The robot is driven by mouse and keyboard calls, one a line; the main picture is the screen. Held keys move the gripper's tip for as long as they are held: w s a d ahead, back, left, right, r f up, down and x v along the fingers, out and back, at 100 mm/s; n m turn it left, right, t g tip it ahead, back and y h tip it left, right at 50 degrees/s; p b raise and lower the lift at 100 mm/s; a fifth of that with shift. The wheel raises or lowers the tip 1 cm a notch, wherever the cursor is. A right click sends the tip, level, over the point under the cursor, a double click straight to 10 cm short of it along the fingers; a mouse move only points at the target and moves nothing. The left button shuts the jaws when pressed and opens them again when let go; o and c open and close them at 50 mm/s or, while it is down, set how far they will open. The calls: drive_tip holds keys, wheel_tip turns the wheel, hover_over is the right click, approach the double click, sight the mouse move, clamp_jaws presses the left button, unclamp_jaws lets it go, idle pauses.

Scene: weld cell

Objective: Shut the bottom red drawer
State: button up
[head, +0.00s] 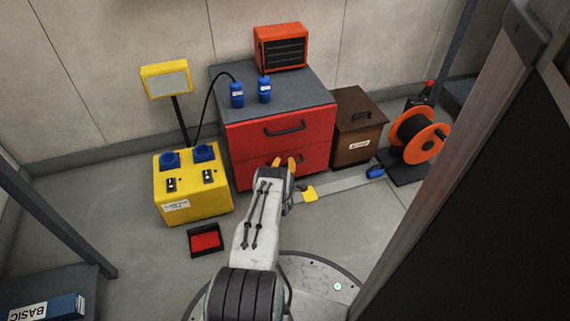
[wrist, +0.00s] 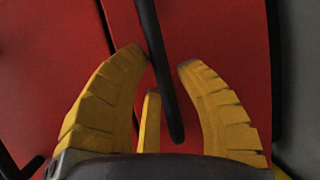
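The red cabinet has two drawers, each with a dark bar handle. The top drawer (head: 260,128) looks closed. The bottom red drawer (head: 244,174) is partly hidden by my arm and looks flush or nearly so; I cannot tell if a small gap is left. My gripper (head: 284,161) is at the front of the bottom drawer. In the wrist view, its yellow fingers (wrist: 163,62) are spread apart, with the dark handle (wrist: 160,70) between them and not visibly clamped. The red drawer front (wrist: 225,55) fills the view behind the fingers.
A yellow power box (head: 190,205) with a lamp stands left of the cabinet. A small red-lined tray (head: 206,241) lies on the floor. A brown box (head: 358,135) and an orange cable reel (head: 416,138) stand at the right. A yellow piece (head: 309,193) lies beside my gripper.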

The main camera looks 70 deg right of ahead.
drive_tip(key=shift+o, duration=1.3)
drive_tip(key=shift+s, duration=0.1)
drive_tip(key=v, duration=1.2)
